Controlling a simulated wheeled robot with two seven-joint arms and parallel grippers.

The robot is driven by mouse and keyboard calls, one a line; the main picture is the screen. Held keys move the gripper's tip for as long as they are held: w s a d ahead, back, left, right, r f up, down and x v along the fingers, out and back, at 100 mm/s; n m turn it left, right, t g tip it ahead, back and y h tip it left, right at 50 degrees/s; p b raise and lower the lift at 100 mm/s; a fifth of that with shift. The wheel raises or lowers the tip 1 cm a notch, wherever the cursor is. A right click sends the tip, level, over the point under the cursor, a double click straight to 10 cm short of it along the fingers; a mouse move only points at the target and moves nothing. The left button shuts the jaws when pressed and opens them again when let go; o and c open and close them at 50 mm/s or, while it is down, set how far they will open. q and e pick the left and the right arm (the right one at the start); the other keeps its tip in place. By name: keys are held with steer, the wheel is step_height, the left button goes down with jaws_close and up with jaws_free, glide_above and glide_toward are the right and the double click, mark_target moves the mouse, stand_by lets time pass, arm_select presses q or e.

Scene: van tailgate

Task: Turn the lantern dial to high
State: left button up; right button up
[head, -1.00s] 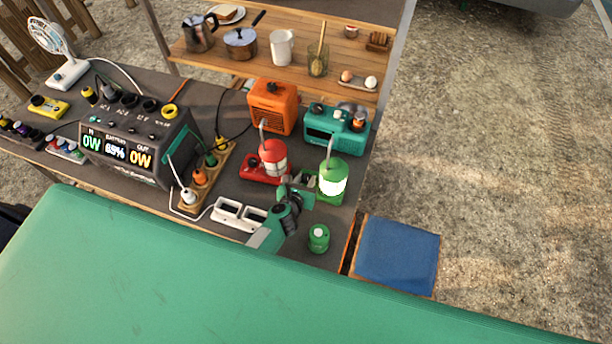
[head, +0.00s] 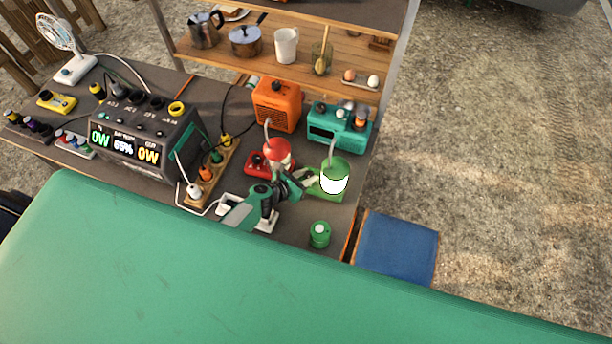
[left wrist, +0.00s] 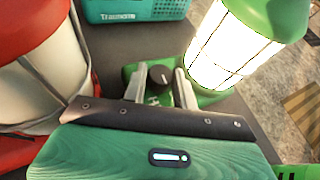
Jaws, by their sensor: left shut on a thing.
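The green lantern (head: 334,181) stands lit on the dark table, its globe glowing white; it also shows at the upper right in the left wrist view (left wrist: 240,40). Its black dial (left wrist: 160,77), with a pale pointer mark, sits on the green base beside the globe. My left gripper (left wrist: 160,88) is shut on the dial, one finger on each side of it. In the head view my left gripper (head: 308,180) reaches in at the left of the green lantern, and the dial is hidden there. My right gripper is not in view.
A red lantern (head: 278,153) stands close to the left of my gripper. A teal radio (head: 335,125) and an orange box (head: 277,105) stand behind. A small green canister (head: 320,234) is in front. A power station (head: 145,140) is at left.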

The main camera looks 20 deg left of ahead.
arm_select(q)
steer(key=o, duration=0.7)
steer(key=shift+s, duration=0.1)
steer(key=v, duration=1.3)
steer(key=shift+s+r, duration=0.2)
steer(key=shift+r, duration=0.05)
steer(key=shift+o, duration=0.2)
steer(key=shift+a, duration=0.15)
